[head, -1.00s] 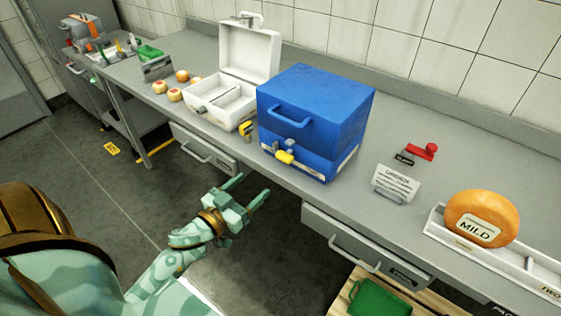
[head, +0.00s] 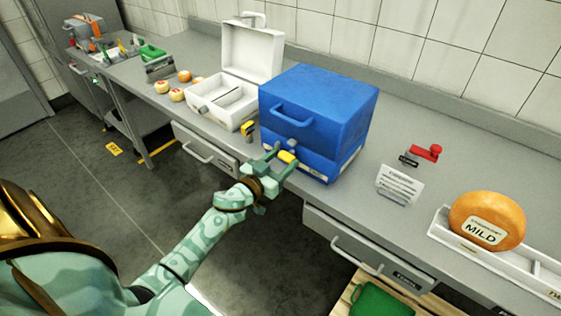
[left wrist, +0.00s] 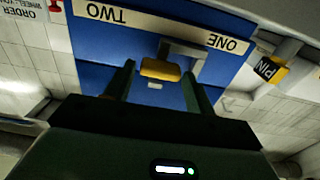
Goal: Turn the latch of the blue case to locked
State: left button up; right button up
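The blue case (head: 318,105) stands shut on the counter. Its latch has a yellow grip (head: 288,157) low on the front. In the left wrist view, which is upside down, the yellow grip (left wrist: 160,70) hangs on a grey bar (left wrist: 184,51) between labels reading TWO (left wrist: 112,14) and ONE (left wrist: 228,43). My left gripper (head: 283,158) is at the case front, its two fingers open on either side of the yellow grip. In the left wrist view gaps show between grip and fingers. My right gripper is not in view.
An open white case (head: 222,100) and a yellow-tipped PIN piece (head: 248,130) are left of the blue case. A small sign (head: 399,184), a red-handled item (head: 425,152) and an orange MILD cheese wheel (head: 487,221) are to the right. A drawer (head: 365,250) sits below the counter.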

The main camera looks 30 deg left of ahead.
pick_arm(q)
jog(key=c, duration=0.6)
jog(key=shift+o, duration=0.2)
jog(key=m, duration=0.7)
jog(key=shift+d+f+m, duration=0.1)
jog(key=shift+f+m, duration=0.05)
jog(key=shift+m, duration=0.25)
jog(key=m, duration=0.5)
jog(key=shift+f+b, duration=0.1)
jog(key=shift+b, duration=0.25)
jog(key=shift+m+b, duration=0.45)
jog(key=shift+m, duration=2.05)
